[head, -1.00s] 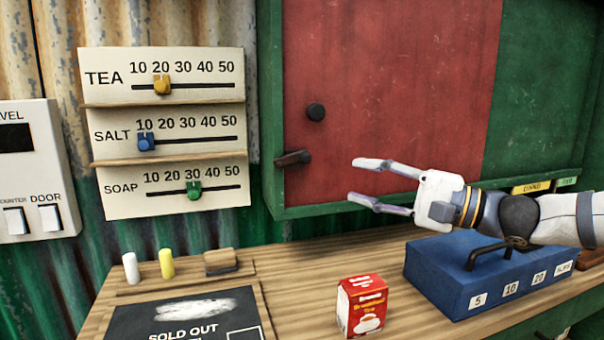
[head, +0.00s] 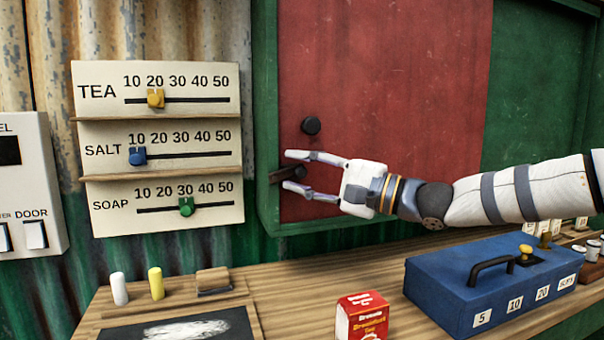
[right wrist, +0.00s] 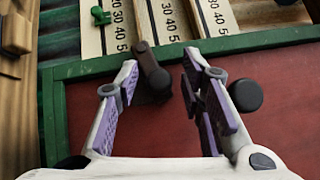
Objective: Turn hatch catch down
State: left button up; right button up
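The hatch is a red panel (head: 400,80) in a green frame. Its catch (head: 284,174) is a dark bar at the left edge of the panel, lying about level. A round black knob (head: 311,125) sits above it and also shows in the right wrist view (right wrist: 246,95). My right gripper (head: 290,170) is open, with one finger above the catch and one below. In the right wrist view the catch (right wrist: 154,72) lies between the two fingers, with gaps on both sides. My left gripper is in neither view.
A price board (head: 160,145) with TEA, SALT and SOAP sliders hangs left of the hatch. A white switch box (head: 30,190) is at the far left. On the counter are a red tea box (head: 362,318) and a blue cash box (head: 440,285) beneath my right arm.

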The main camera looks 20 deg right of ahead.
grip_shut()
notch_tip(320, 180, down, 2)
jog(key=shift+w+d+f+m+t+y+b, duration=0.1)
jog(key=shift+m+t+y+b, duration=0.2)
jog(key=shift+m+b, duration=0.35)
jog(key=shift+d+r+m+t+y+b, duration=0.1)
jog(key=shift+m+t+y+b, duration=0.1)
jog(key=shift+m+t+b, duration=0.3)
jog(key=shift+r+m+b, duration=0.1)
jog(key=shift+m+b, duration=0.15)
jog(key=shift+b, duration=0.05)
jog(key=shift+s+r, duration=0.2)
jog(key=shift+r, duration=0.25)
jog(key=shift+o, duration=1.4)
grip_release()
jog(key=shift+a, duration=0.15)
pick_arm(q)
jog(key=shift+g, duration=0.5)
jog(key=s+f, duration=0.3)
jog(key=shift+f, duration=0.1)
pick_arm(e)
jog(key=shift+w+f, duration=0.1)
jog(key=v, duration=1.2)
jog(key=shift+f, duration=0.15)
